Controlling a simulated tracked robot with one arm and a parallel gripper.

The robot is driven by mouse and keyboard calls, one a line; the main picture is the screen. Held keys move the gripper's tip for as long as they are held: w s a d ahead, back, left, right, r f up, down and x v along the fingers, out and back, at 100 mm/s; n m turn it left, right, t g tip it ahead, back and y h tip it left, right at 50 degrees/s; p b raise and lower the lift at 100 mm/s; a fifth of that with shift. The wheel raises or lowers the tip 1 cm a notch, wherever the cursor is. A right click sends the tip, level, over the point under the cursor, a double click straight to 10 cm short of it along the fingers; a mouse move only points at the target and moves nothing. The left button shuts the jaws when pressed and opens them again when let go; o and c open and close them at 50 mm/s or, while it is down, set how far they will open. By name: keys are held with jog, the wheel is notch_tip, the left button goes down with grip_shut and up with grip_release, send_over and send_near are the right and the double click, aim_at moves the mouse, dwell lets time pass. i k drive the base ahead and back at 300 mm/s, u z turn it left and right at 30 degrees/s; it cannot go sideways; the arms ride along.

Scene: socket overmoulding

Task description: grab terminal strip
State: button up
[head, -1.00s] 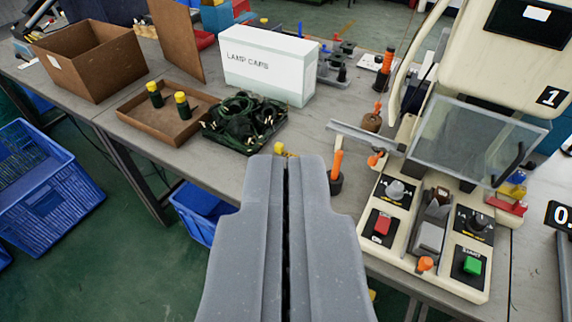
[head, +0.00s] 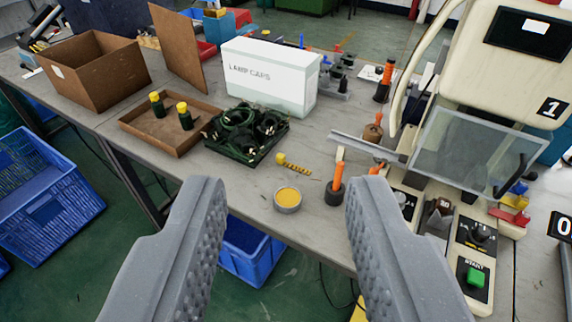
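A small yellow strip with dark marks (head: 294,165) lies on the grey workbench, beyond my fingertips; it looks like the terminal strip, though it is too small to be sure. My gripper (head: 285,186) is open and empty. Its two grey fingers are wide apart in the lower picture, the left one in front of the floor and the bench's front edge, the right one in front of the machine. The strip shows in the gap between the fingers, slightly above the tips, and is not touched.
A round tin of yellow stuff (head: 287,200) and an orange-handled tool in a dark cup (head: 336,186) stand near the strip. A black tray of coiled cables (head: 225,152) is left of it. The moulding machine (head: 478,240) is on the right. A white lamp caps box (head: 300,94) stands behind.

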aim_at(281, 157)
jog(key=u, duration=0.45)
jog(key=k, duration=1)
jog(key=u, duration=0.7)
jog(key=i, duration=1.45)
jog(key=z, duration=1.05)
jog(key=i, duration=0.8)
jog(key=z, duration=0.5)
